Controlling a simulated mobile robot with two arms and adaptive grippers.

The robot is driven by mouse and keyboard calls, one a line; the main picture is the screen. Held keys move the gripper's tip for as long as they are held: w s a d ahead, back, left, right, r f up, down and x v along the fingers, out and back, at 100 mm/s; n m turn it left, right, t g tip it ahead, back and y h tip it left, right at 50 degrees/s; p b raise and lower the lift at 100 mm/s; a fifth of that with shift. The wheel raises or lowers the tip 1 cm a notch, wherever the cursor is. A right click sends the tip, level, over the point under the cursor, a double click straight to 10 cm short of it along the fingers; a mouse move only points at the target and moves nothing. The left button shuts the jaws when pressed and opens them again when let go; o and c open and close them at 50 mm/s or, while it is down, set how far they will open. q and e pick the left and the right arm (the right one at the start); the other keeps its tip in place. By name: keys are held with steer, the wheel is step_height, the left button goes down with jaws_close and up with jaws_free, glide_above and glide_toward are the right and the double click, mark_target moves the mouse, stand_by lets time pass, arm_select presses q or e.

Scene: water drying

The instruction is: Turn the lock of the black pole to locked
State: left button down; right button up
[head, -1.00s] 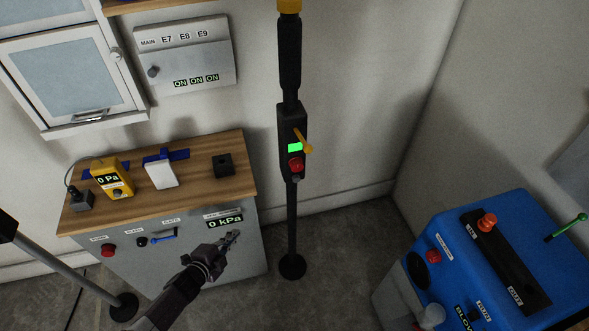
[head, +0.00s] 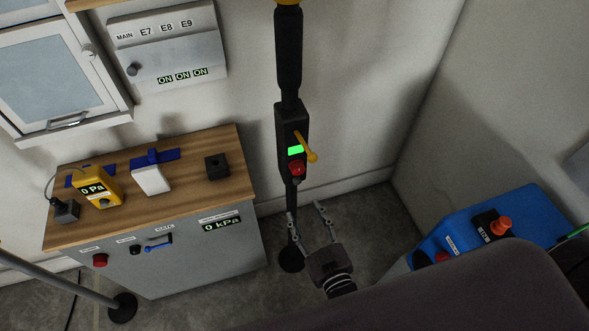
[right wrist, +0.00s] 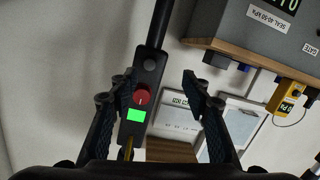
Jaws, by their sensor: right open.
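The black pole (head: 290,77) stands upright near the wall. Its black box carries a lit green panel (head: 295,150), a red knob (head: 297,168) and a yellow lever (head: 306,148) sticking out to the right. My right gripper (head: 304,210) is open and empty, just below the box in the head view. In the right wrist view, the red knob (right wrist: 142,96) and green panel (right wrist: 135,115) show between the spread fingers, nearer the left one. The yellow lever (right wrist: 126,148) is partly hidden there. I cannot tell the knob's lock position. My left gripper is not in view.
A wood-topped grey cabinet (head: 190,255) stands left of the pole, with a yellow meter (head: 97,187) on top. A blue machine (head: 455,222) stands at the right, partly hidden by my arm. A grey switch box (head: 170,50) hangs on the wall.

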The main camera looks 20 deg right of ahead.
steer(key=t, duration=0.2)
glide_toward(299, 172)
steer(key=w, duration=0.2)
steer(key=shift+h, duration=0.3)
steer(key=w, duration=0.2)
steer(key=w+p, duration=0.1)
steer(key=w, duration=0.4)
steer(key=shift+w+a+r+p, duration=0.1)
steer(key=shift+a+r+p, duration=0.1)
steer(key=shift+a+p, duration=0.15)
steer(key=shift+c, duration=0.6)
steer(key=c, duration=1)
